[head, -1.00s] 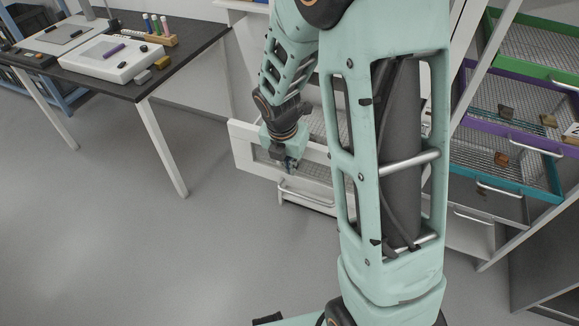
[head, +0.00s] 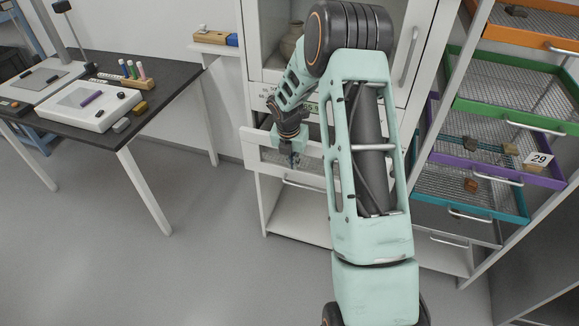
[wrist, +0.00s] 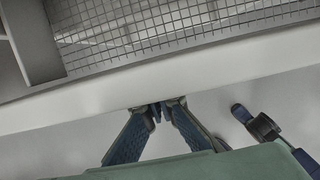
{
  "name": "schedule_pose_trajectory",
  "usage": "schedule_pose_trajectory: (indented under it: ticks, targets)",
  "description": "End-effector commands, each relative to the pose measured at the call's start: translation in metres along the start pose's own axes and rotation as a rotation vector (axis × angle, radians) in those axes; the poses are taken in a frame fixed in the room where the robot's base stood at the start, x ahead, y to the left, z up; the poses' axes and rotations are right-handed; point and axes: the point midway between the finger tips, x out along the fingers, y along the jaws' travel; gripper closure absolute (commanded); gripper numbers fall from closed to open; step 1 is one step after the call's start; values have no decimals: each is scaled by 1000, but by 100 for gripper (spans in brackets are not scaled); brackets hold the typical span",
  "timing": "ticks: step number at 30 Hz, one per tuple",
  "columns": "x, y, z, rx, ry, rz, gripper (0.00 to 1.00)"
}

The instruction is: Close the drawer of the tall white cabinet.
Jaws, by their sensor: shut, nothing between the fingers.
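The tall white cabinet (head: 251,45) stands behind my arm in the head view. Its white drawer (head: 255,152) stands partly out, with its front panel facing me. In the wrist view, the drawer's pale front panel (wrist: 60,108) crosses the picture, with a wire-mesh floor and a divider behind it. My gripper (head: 293,161) is shut and empty, at the outer side of the front panel. In the wrist view, the fingertips (wrist: 158,106) meet at the panel's near edge; I cannot tell whether they touch it. My arm hides the drawer's right part.
A dark table (head: 172,82) with trays and markers stands at the left. A rack with coloured mesh drawers, including a purple one (head: 480,165), stands open at the right. An open white shelf (head: 290,218) lies under the drawer. The grey floor at front left is clear.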

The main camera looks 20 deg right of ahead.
Motion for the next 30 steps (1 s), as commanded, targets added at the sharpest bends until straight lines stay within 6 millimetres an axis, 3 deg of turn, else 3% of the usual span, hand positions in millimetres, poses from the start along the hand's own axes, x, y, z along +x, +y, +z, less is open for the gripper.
schedule_pose_trajectory:
  ticks: [19, 30]
  targets:
    - [3, 0, 9, -1, 1, 0, 100]
    - [0, 12, -1, -1, 0, 0, 100]
